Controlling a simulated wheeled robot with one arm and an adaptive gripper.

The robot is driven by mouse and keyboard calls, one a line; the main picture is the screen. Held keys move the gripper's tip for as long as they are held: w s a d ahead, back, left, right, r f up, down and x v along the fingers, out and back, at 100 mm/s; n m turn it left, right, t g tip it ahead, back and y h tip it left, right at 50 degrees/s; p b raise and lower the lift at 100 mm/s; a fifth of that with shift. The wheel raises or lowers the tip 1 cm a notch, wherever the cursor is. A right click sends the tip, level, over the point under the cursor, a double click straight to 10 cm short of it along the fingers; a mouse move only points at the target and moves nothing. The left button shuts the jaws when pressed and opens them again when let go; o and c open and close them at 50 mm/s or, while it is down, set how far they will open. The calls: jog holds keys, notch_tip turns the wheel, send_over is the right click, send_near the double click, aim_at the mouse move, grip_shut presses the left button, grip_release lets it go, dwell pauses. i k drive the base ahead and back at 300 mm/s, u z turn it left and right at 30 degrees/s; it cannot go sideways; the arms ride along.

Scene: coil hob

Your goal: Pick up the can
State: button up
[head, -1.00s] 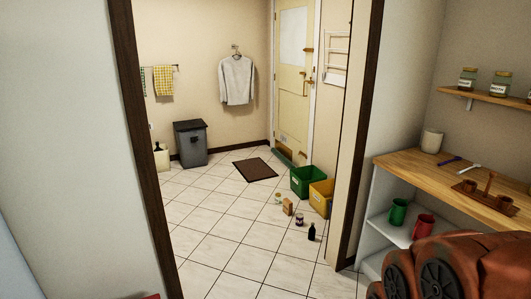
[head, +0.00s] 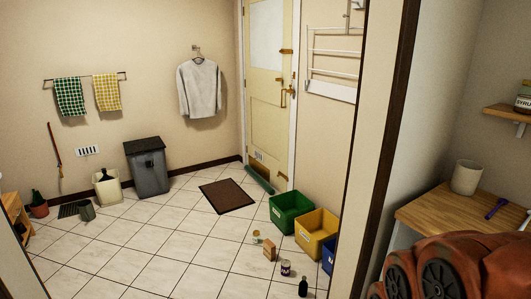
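A small can with a dark purple and pale label (head: 286,268) stands on the tiled floor in the head view, in front of the yellow bin. A second, pale gold can or tin (head: 257,237) is on the floor further back, beside the green bin. I cannot tell which of these the task means. My arm's reddish-brown links fill the lower right corner. My gripper is not in view.
Near the cans are a brown carton (head: 269,250) and a dark bottle (head: 303,287). Green (head: 291,213), yellow (head: 316,234) and blue bins line the right wall. A door frame (head: 386,150) and wooden counter (head: 432,215) are at right. The middle floor is clear.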

aim_at(285, 263)
jog(key=z, duration=0.05)
jog(key=i, duration=0.15)
jog(key=u, duration=1.1)
jog(key=i, duration=3.05)
jog(key=z, duration=1.7)
